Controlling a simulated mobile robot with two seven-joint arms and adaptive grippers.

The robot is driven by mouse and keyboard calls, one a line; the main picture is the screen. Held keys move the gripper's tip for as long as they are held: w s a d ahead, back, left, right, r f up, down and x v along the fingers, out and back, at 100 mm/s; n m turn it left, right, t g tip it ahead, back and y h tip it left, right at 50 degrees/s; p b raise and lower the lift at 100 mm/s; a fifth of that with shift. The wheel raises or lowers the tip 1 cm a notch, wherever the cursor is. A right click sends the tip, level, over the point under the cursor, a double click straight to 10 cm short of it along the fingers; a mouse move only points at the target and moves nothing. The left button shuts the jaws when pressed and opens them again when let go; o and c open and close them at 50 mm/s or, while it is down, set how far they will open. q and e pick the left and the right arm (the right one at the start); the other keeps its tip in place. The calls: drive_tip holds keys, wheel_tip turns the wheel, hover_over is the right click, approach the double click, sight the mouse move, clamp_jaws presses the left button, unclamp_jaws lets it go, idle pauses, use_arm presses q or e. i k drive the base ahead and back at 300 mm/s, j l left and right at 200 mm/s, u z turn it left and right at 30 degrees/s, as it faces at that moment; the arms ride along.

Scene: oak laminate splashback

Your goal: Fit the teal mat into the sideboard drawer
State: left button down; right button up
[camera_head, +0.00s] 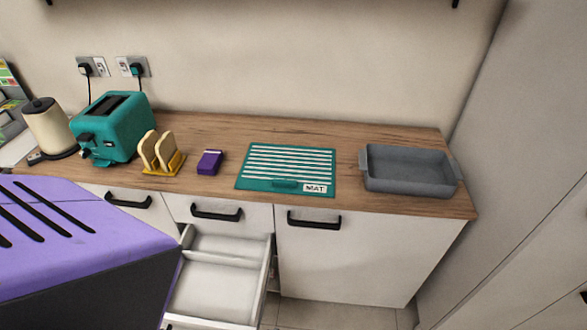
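The teal mat (262,183) lies flat on the wooden worktop. It has white stripes, a raised teal tab at its front edge and a white label reading "MAT". The sideboard drawer (268,262) is pulled open below the worktop, under a closed front with a black handle. Its white inside looks empty where I can see it, with a crosswise ridge or divider towards the back. Its left side and near end are partly hidden or cut off. Neither of my grippers is in view.
A grey dish (410,183) stands right of the mat.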

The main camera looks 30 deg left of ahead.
sight(221, 282)
drive_tip(key=u, duration=0.45)
drive_tip(key=l+u, duration=0.1)
drive_tip(key=u, duration=0.85)
drive_tip(key=k+u, duration=0.1)
drive_tip(key=u, duration=0.85)
